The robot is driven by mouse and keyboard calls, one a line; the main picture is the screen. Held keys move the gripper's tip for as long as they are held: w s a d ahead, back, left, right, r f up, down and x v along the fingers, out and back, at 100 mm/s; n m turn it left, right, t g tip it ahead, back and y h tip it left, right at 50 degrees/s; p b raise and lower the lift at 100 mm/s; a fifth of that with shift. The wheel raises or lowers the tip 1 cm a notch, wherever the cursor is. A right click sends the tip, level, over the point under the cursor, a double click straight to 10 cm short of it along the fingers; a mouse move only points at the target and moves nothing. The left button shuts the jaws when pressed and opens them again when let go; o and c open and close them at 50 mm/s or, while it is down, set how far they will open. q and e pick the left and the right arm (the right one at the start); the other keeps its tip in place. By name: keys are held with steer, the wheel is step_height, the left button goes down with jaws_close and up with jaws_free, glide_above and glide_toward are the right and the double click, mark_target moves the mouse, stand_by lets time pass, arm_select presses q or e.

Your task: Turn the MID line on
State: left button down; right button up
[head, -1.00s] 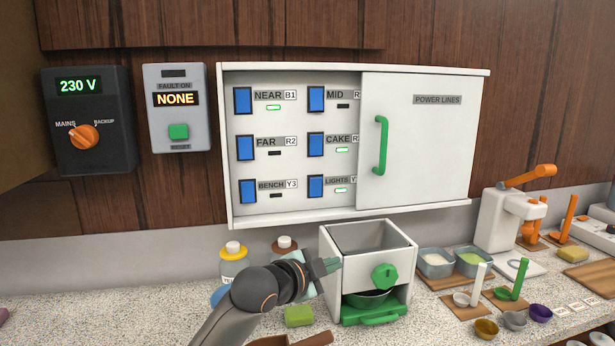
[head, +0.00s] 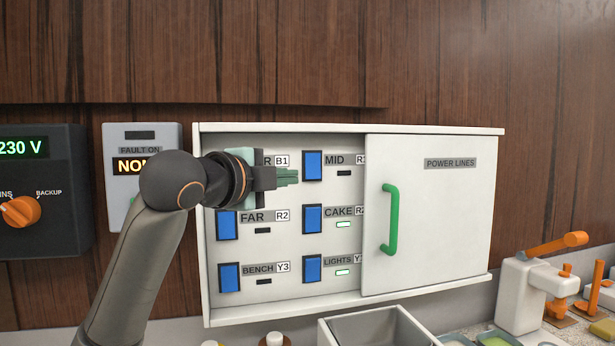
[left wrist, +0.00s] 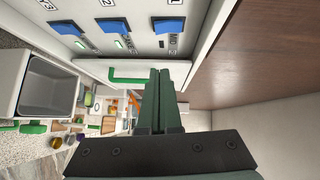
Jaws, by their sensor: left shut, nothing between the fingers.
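The MID switch (head: 312,166) is a blue rocker in the top row of the white power panel (head: 250,310). The small indicator under the MID label (head: 344,173) is dark. My left gripper (head: 297,176) is shut and empty, its green fingertips just left of the MID switch in the head view; I cannot tell whether they touch it. In the left wrist view the fingers (left wrist: 163,75) point toward the panel, with the MID switch (left wrist: 169,25) beyond their tips. The NEAR switch is hidden behind my gripper. My right gripper is not in view.
A sliding door (head: 440,230) with a green handle (head: 391,220) covers the panel's right part. A white box (head: 375,330) stands below the panel.

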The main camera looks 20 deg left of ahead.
arm_select(q)
steer(key=shift+s, duration=0.1)
steer(key=p, duration=0.3)
glide_toward(319, 176)
steer(key=w+d, duration=0.2)
steer(key=d, duration=0.1)
steer(key=w, duration=0.1)
steer(key=w+a+p, duration=0.1)
steer(key=w, duration=0.1)
steer(key=shift+a+f, duration=0.1)
steer(key=shift+f, duration=0.05)
steer(key=shift+w+a+f, duration=0.15)
steer(key=shift+w+a, duration=0.15)
steer(key=shift+w, duration=0.05)
